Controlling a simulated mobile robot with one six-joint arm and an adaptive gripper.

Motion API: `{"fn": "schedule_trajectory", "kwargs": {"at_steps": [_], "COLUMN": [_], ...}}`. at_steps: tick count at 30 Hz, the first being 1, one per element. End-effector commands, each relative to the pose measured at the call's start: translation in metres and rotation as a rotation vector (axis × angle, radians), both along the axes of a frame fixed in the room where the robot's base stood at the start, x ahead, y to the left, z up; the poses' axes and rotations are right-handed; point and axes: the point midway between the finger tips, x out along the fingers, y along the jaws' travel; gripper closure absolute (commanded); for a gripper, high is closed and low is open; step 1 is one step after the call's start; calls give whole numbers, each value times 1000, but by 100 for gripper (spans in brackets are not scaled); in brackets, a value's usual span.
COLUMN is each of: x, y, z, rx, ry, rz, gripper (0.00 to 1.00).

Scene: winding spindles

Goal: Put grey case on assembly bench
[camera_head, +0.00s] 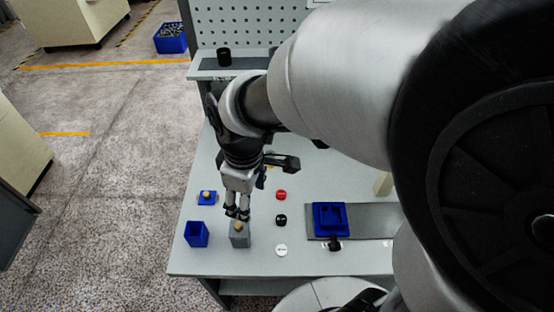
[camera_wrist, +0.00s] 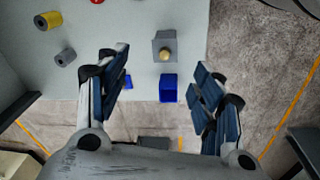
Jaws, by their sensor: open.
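The grey case (camera_head: 240,240), a small box with a gold knob on top, stands upright on the light grey bench (camera_head: 260,264) near its front edge. It also shows in the wrist view (camera_wrist: 158,40), beyond the fingertips. My gripper (camera_head: 237,212) is above the case in the head view, pointing down. In the wrist view its fingers (camera_wrist: 157,78) are spread wide with nothing between them. Whether the fingertips touch the case or its knob cannot be told from the head view.
A blue open box (camera_head: 196,234) stands left of the case, with a blue lid with a gold knob (camera_head: 207,198) behind it. Red (camera_head: 281,195), black (camera_head: 280,220) and white (camera_head: 281,249) discs lie to the right. A blue fixture (camera_head: 330,218) sits further right.

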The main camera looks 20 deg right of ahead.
Motion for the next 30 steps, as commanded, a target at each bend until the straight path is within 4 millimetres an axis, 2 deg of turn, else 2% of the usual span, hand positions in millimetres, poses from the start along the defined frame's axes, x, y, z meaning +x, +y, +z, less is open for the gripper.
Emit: {"fn": "schedule_trajectory", "kwargs": {"at_steps": [1,3,6,9,12,16,30], "x": [-10,-28,-54,-78,-97,-111,-114], "y": [-12,-27,-45,-58,-67,-72,-74], "z": [22,43,67,82,90,93,94], "rx": [19,45,87,131,168,198,207], "ry": [-44,-89,-151,-203,-242,-269,-276], "rz": [-105,-252,-455,-631,-766,-866,-895], "gripper": [39,39,39,39,39,39,39]}}
